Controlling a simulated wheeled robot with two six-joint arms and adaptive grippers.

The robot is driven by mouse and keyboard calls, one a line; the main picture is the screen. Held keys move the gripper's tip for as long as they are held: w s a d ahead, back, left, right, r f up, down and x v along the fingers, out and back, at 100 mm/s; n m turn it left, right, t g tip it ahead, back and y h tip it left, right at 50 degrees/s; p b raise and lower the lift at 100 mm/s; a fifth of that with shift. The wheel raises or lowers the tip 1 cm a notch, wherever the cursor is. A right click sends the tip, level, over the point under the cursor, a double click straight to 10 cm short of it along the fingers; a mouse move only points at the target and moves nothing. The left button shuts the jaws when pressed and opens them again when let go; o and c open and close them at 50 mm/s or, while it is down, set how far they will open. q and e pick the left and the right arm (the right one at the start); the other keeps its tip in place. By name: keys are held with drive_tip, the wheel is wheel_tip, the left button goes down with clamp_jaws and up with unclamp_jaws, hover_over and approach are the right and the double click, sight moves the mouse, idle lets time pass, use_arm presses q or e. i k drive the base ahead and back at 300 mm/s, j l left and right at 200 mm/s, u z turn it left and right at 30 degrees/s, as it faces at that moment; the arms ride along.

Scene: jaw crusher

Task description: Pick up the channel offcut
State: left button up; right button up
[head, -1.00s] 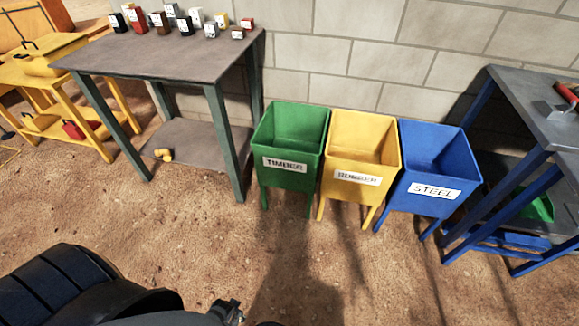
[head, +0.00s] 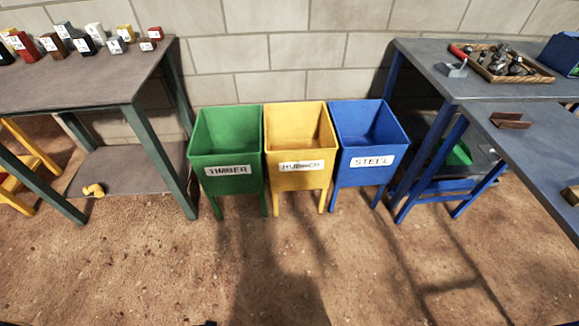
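A rust-brown piece with a channel-like shape (head: 510,120) lies on the near blue-legged table (head: 545,150) at the right; it looks like the channel offcut. It sits apart from other things, with bare tabletop around it. Neither of my grippers can be made out. Only a tiny dark bit shows at the bottom edge, too small to identify.
Green TIMBER (head: 228,150), yellow (head: 300,150) and blue STEEL (head: 370,150) bins stand by the wall. A tray of dark pieces (head: 500,62) and a grey bracket (head: 452,69) sit on the back right table. A grey table (head: 95,85) bears several small boxes. Open ground lies in front.

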sight(501, 119)
drive_tip(key=z, duration=1.4)
drive_tip(key=i+u, duration=0.1)
